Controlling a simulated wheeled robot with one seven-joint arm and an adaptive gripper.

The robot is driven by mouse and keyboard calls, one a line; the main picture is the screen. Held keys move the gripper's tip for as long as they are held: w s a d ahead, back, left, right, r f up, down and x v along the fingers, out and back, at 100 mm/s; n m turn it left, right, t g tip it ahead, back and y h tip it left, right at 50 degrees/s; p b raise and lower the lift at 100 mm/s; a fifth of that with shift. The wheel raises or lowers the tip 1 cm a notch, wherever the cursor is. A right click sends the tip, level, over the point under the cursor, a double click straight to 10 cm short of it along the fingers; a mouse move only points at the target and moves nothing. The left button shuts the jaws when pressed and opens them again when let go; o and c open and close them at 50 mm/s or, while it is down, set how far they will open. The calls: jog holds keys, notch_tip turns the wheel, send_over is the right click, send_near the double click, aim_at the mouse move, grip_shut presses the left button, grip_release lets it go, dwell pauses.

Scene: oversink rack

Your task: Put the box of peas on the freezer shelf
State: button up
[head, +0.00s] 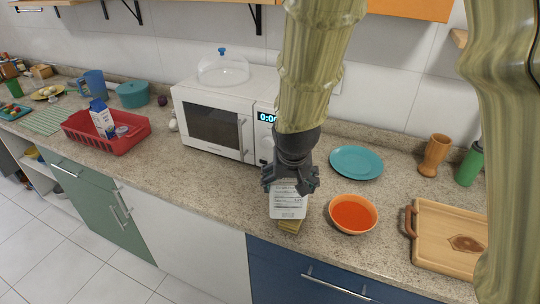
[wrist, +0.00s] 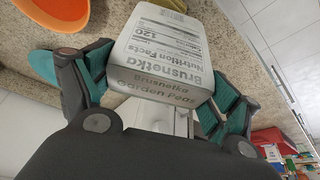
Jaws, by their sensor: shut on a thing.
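The box of peas (wrist: 165,50) is white with grey print; its end reads "Brusnetka Garden Peas" in the wrist view. My gripper (wrist: 158,108) has its two teal-padded fingers on either side of the box and is shut on it. In the head view my gripper (head: 290,178) is over the counter in front of the microwave, with the box (head: 288,203) below it near the counter's front edge. Whether the box touches the counter cannot be told. No freezer shelf can be made out in either view.
A yellowish item (head: 289,226) lies below the box. A white microwave (head: 220,115) stands behind; a red basket (head: 90,140) is left.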

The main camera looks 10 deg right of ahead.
jog(key=shift+w+d+r+p, duration=0.1)
jog(key=shift+w+r+p, duration=0.2)
jog(key=shift+w, duration=0.3)
jog(key=shift+w+d+r+p, duration=0.35)
jog(key=shift+w+d+p, duration=0.05)
jog(key=w+d+f+p, duration=0.2)
jog(key=w+f+p, duration=0.2)
jog(key=w, duration=0.8)
jog(key=shift+d+f+p, duration=0.15)
jog(key=shift+f+p, duration=0.25)
jog(key=shift+f, duration=0.5)
jog(key=o, duration=1.4)
jog(key=shift+w+f, duration=0.1)
jog(key=shift+w, duration=0.05)
